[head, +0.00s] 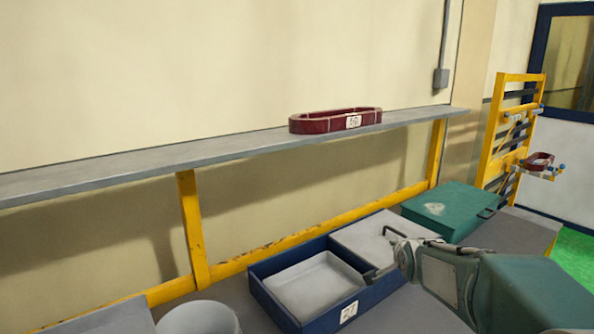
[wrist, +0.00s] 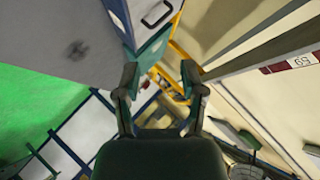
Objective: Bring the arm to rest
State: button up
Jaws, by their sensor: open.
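My gripper (head: 378,254) is at the lower right of the head view, with my arm reaching in from the right edge. In the wrist view my gripper (wrist: 160,76) shows two fingers spread apart with nothing between them. It is open and empty. In the head view it appears in front of the blue tray and the grey lid beside it. I cannot tell its exact height above them.
A dark red coil (head: 310,125) with a white number label lies on the grey wall shelf (head: 120,172). A blue tray (head: 318,322), a green case (head: 440,207) and a grey round container (head: 200,318) stand below. A yellow rack (head: 487,140) holding another red coil (head: 540,160) stands at right.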

jog(key=s+a+n+g, duration=0.2)
jog(key=s+n, duration=0.2)
jog(key=s, duration=0.7)
jog(key=s+a+f+n+g+y, duration=0.1)
jog(key=s+a+n+g, duration=0.1)
jog(key=s, duration=0.8)
jog(key=s+a+n+g, duration=0.2)
jog(key=s+a+n, duration=0.2)
jog(key=s, duration=0.7)
jog(key=n, duration=0.2)
jog(key=shift+s+f+n+y, duration=0.3)
jog(key=shift+s+f, duration=0.05)
jog(key=shift+a, duration=0.1)
